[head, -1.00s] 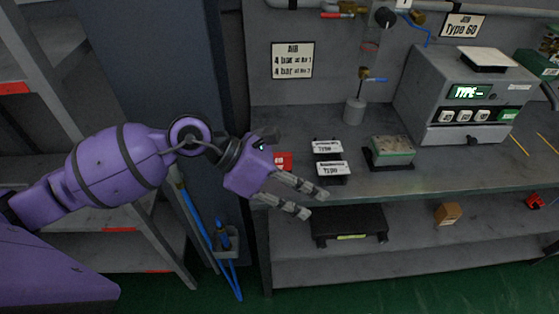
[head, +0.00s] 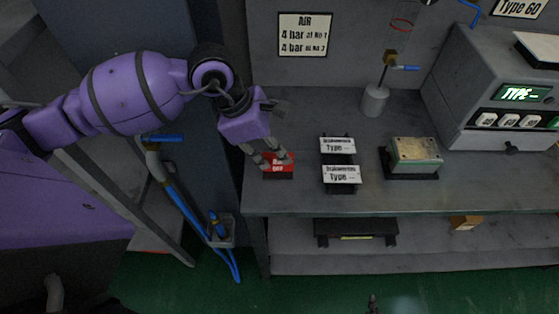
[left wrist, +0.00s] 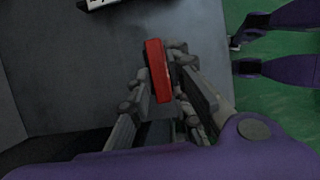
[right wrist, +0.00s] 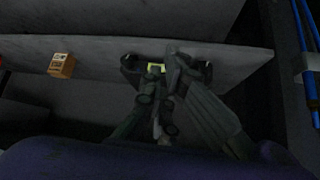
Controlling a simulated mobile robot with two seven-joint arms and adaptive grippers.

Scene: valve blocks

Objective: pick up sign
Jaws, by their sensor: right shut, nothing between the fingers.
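A small red sign (head: 279,170) with white lettering stands on a dark base at the left front of the bench. My left gripper (head: 271,160) is down at it, with its fingers apart on either side. In the left wrist view the red sign (left wrist: 157,71) lies between the fingers (left wrist: 157,82); the right finger is very near it, and I cannot tell whether they touch. My right gripper (right wrist: 168,75) is shut and empty in the right wrist view, in front of the lower shelf.
Two white type plates (head: 340,174) on dark stands are right of the red sign. A greenish block (head: 414,155) on a black base is farther right, beside the grey type machine (head: 490,95). A black stand (head: 355,232) and an orange box (head: 465,222) are on the lower shelf.

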